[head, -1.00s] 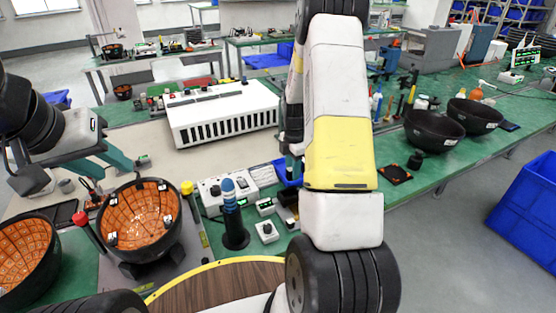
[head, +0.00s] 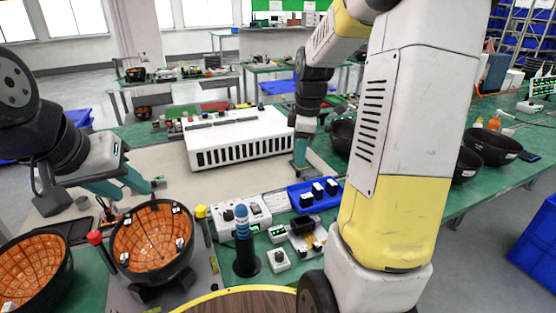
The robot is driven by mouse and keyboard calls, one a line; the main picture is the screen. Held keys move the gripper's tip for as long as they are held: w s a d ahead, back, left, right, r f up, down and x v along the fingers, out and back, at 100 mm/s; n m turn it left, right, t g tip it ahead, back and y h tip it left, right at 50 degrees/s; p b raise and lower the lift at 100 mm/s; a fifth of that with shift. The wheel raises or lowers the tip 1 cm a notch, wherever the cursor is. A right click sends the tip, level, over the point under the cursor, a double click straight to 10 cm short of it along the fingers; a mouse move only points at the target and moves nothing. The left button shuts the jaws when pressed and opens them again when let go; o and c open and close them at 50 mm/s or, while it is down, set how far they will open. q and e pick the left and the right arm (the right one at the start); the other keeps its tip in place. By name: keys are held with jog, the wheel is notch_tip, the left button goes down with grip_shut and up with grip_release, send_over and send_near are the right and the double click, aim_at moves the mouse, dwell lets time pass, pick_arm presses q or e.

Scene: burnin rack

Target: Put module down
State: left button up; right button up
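Several small black-and-white modules stand in a blue tray (head: 329,203) right of centre in the head view. A dark block (head: 302,225) sits just in front of the tray, beside a small board with dark parts (head: 314,243). My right gripper (head: 299,170) points down behind the tray, at the right end of the white slotted rack (head: 238,138). Its teal fingers look close together; whether a module is between them is too small to tell. My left gripper (head: 142,190) hangs over the beige mat at the left, its teal fingers partly visible, with no module visible in it.
Two dark bowls with orange lining (head: 152,240) stand at the front left. A blue-topped black post (head: 245,240) and a white instrument (head: 240,214) stand front centre. My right arm hides part of the right bench, where dark bowls (head: 492,147) stand.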

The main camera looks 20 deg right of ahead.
jog(key=s+a+r+m+t, duration=0.1)
jog(key=s+a+r+m, duration=0.2)
jog(key=s, duration=0.3)
jog(key=s+a+r+m+t+y, duration=0.1)
jog(key=s+a+r+m, duration=0.2)
jog(key=s+m, duration=0.3)
jog(key=s+a+r+m+t, duration=0.2)
jog(key=s+a+r+m, duration=0.1)
jog(key=s, duration=0.4)
jog(key=shift+s+a+m+y, duration=0.3)
jog(key=shift+m+y, duration=0.1)
jog(key=shift+m, duration=0.4)
jog(key=shift+r, duration=0.1)
